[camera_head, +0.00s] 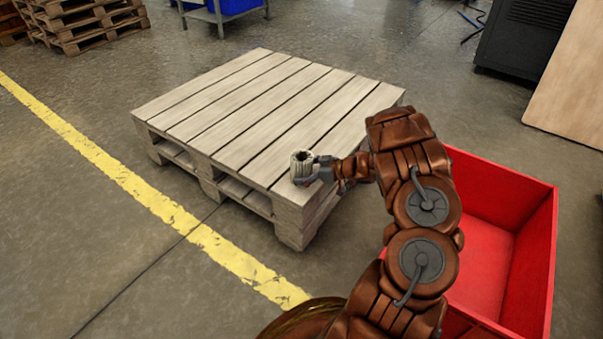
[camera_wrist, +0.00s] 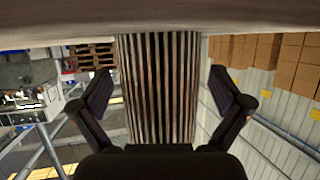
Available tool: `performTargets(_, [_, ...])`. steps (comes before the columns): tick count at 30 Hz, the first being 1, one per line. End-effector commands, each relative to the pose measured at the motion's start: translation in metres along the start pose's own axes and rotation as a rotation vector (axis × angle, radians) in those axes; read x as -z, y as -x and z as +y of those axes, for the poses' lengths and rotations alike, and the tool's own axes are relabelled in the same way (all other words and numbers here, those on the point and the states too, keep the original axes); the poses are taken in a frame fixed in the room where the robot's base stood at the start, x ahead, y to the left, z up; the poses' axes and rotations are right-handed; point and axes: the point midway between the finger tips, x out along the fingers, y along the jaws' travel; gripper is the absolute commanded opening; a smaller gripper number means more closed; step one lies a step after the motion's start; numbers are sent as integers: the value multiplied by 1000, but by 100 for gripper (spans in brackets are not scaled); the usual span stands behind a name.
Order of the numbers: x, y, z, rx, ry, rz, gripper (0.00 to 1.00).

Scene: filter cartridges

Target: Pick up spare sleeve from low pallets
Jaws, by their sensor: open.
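The spare sleeve (camera_head: 302,163) is a small ribbed, pale cylinder with a dark hollow top. It stands upright near the front corner of the low wooden pallet (camera_head: 265,105). My gripper (camera_head: 315,172) is at the sleeve, low beside it over the pallet's edge. In the wrist view the ribbed sleeve (camera_wrist: 158,88) fills the middle, between the two dark fingers of my gripper (camera_wrist: 162,105). The fingers are spread, with a gap visible on each side of the sleeve. The wrist picture appears upside down, with the pallet surface (camera_wrist: 60,18) along its top edge.
A red open bin (camera_head: 490,265) stands right of the pallet, beside my arm. A yellow floor line (camera_head: 150,195) runs along the left. Stacked pallets (camera_head: 85,22), a dark cabinet (camera_head: 525,40) and a wooden panel (camera_head: 575,85) stand farther back. The rest of the pallet top is bare.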

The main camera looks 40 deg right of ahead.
Motion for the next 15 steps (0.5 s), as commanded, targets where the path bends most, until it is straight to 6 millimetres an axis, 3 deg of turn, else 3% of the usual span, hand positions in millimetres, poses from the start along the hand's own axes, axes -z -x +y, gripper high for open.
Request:
performTargets(8, [0, -5, 0, -1, -1, 0, 100])
performTargets(15, [0, -5, 0, -1, -1, 0, 76])
